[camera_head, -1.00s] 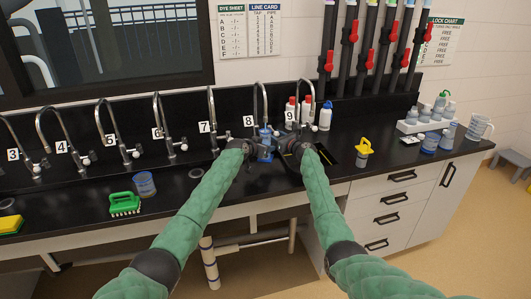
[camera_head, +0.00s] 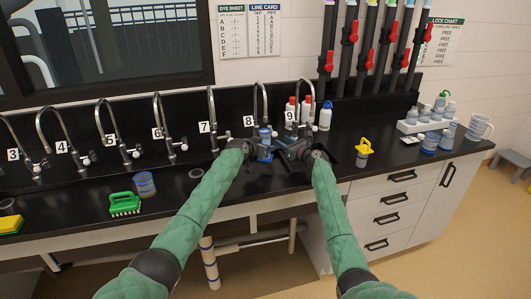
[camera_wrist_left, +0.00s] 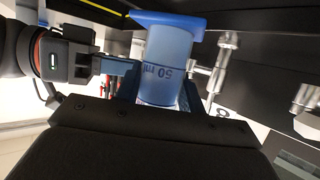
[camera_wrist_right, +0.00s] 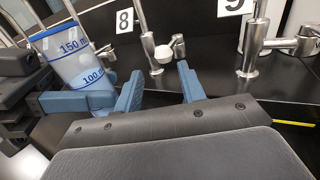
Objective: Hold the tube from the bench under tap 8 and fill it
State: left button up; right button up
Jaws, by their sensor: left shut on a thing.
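The tube (camera_head: 265,132) is a clear, blue-tinted measuring vessel with a blue rim. My left gripper (camera_head: 262,147) is shut on it and holds it near the spout of tap 8 (camera_head: 263,100). Its 50 ml mark shows in the left wrist view (camera_wrist_left: 167,65), and its 150 ml and 100 ml marks in the right wrist view (camera_wrist_right: 75,58). I cannot tell whether it holds liquid. My right gripper (camera_wrist_right: 158,78) is open and empty, right of the tube. The white knob of tap 8 (camera_wrist_right: 172,47) shows beyond and between its fingertips, apart from them.
Tap 9's post (camera_wrist_right: 250,50) stands to the right of tap 8, and tap 7 (camera_head: 212,115) to the left. White bottles (camera_head: 307,110) stand behind. A yellow-handled thing (camera_head: 363,150) and a dark sink opening are to the right. A green brush (camera_head: 124,204) and a blue cup (camera_head: 144,184) lie left.

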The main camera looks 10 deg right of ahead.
jog(key=shift+s, duration=0.1)
pick_arm(q)
jog(key=shift+s+r+p, duration=0.2)
jog(key=shift+s+p, duration=0.15)
jog(key=shift+p, duration=0.25)
jog(key=s+p, duration=0.9)
jog(key=s, duration=0.1)
jog(key=shift+s+d, duration=0.1)
jog(key=shift+d, duration=0.1)
jog(key=shift+s+f, duration=0.1)
jog(key=shift+s, duration=0.5)
pick_arm(e)
notch_tip(320, 180, up, 11)
pick_arm(q)
jog(key=shift+f, duration=0.15)
pick_arm(e)
jog(key=shift+d+f, duration=0.1)
jog(key=shift+f, duration=0.1)
